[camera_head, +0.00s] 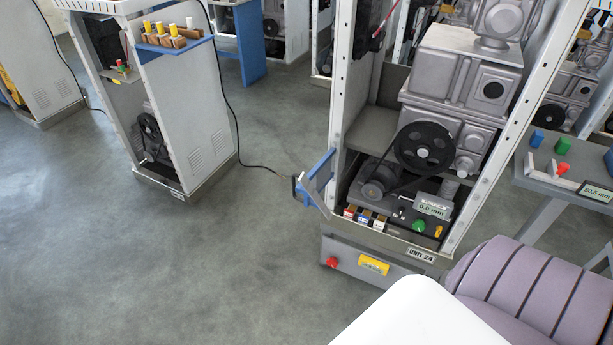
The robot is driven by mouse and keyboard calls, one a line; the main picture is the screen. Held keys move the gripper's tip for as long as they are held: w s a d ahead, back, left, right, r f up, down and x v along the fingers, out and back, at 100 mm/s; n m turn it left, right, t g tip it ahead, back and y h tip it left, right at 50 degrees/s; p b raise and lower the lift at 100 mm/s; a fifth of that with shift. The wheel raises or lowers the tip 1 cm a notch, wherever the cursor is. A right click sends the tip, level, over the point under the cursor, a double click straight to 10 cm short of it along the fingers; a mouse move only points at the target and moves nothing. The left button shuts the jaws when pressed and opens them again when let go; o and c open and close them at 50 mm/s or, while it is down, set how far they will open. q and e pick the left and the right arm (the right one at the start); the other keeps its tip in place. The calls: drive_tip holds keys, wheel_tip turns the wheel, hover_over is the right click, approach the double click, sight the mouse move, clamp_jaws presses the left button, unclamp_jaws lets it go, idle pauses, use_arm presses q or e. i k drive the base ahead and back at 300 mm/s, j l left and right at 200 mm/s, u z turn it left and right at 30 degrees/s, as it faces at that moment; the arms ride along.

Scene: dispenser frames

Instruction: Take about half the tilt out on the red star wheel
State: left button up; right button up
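A small red knob (332,262) sits at the left end of the grey base box under the open dispenser frame marked UNIT 24 (421,254). It is the closest match to a red star wheel, but it is too small for me to make out points on its rim. A display (433,208) inside the frame reads 0.0 mm. A green knob (418,226) and a small yellow part (438,231) sit below it. Neither of my grippers shows in this view.
A yellow label (373,265) is on the base box. A blue bracket (318,179) juts out left of the frame. A side table (540,204) at right holds coloured knobs and a display (597,191). Another cabinet (192,120) stands at left. The floor (150,270) in front is clear.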

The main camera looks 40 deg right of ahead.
sight(332, 262)
drive_tip(key=i+j+z, duration=0.1)
drive_tip(key=i+z, duration=0.15)
drive_tip(key=i+j+z, duration=0.15)
drive_tip(key=i+z, duration=0.15)
drive_tip(key=i, duration=0.2)
drive_tip(key=i+j+z, duration=0.25)
drive_tip(key=i, duration=0.1)
